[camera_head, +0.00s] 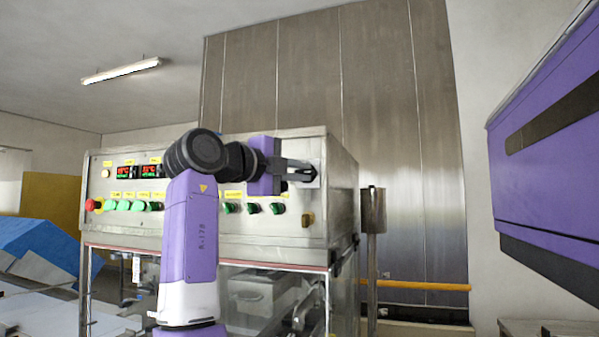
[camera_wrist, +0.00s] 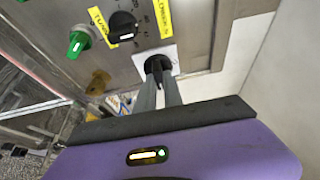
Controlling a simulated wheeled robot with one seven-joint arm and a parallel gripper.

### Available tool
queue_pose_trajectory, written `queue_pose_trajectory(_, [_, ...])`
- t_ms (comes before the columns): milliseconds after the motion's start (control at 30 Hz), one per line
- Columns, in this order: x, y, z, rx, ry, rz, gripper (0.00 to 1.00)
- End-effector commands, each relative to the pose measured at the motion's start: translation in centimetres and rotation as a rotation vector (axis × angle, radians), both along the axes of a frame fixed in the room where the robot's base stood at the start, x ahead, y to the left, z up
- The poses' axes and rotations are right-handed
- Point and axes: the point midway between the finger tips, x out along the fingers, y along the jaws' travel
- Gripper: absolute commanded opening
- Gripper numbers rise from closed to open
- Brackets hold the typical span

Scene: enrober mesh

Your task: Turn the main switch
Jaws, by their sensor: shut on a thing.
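The main switch (camera_wrist: 158,66) is a black knob on a small white plate at the corner of the steel control panel in the wrist view. My gripper (camera_wrist: 160,84) reaches it with two grey fingers, and they are shut on the knob. In the head view my gripper (camera_head: 303,170) meets the upper right of the panel (camera_head: 220,220). There its fingers and the purple gripper body cover most of the switch. The exact turn of the knob is hard to read.
Beside the switch sit a black dial (camera_wrist: 122,27) with yellow labels, a green knob (camera_wrist: 80,44) and a brass-coloured part (camera_wrist: 98,82). A red button (camera_head: 90,205) and lit displays (camera_head: 126,172) are farther left. A purple cabinet (camera_head: 545,150) hangs at right.

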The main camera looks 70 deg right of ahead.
Motion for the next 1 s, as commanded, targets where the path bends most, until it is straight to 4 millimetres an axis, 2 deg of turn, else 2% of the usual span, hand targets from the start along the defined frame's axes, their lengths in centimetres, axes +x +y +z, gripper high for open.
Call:
queue_pose_trajectory(200, [-0.1, 0.0, -0.1, 0.002, -0.004, -0.003, 0.00])
queue_pose_trajectory(233, [-0.1, 0.0, -0.1, 0.002, -0.004, -0.003, 0.18])
queue_pose_trajectory(300, [-0.1, 0.0, -0.1, 0.002, -0.003, -0.002, 0.31])
queue_pose_trajectory(333, [-0.1, 0.0, -0.1, 0.002, -0.003, -0.002, 0.34])
queue_pose_trajectory(700, [0.1, 0.4, -0.1, 0.001, 0.000, 0.000, 0.34])
queue_pose_trajectory(1000, [1.6, 4.7, -0.2, 0.001, 0.000, 0.002, 0.34])
